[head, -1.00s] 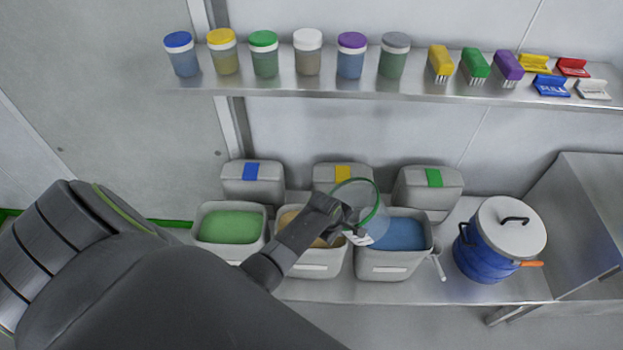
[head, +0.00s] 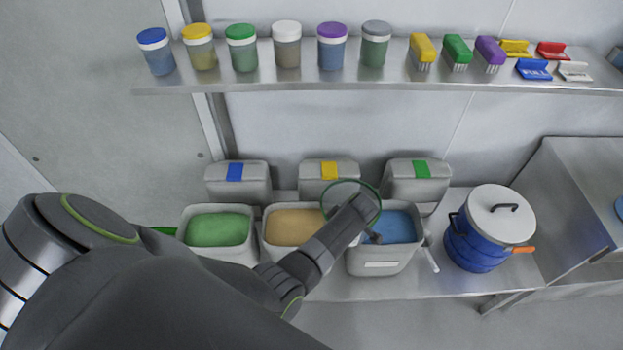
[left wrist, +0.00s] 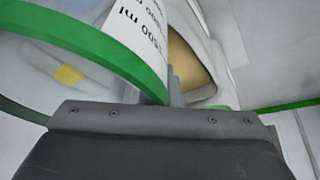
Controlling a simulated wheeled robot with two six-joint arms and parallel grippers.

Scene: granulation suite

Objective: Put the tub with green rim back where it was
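The tub with green rim (head: 334,198) is clear and hangs in the air over the yellow and blue powder bins in the head view. My left gripper (head: 370,232) reaches across from the lower left and covers part of the tub. It appears shut on the tub, though its fingertips are mostly hidden. My right gripper is out of view.
Bins of green (head: 218,229), tan (head: 290,228) and blue (head: 393,226) powder stand on the steel bench (head: 455,282). Tagged grey containers (head: 415,185) stand behind. A blue pot (head: 480,245) stands right.

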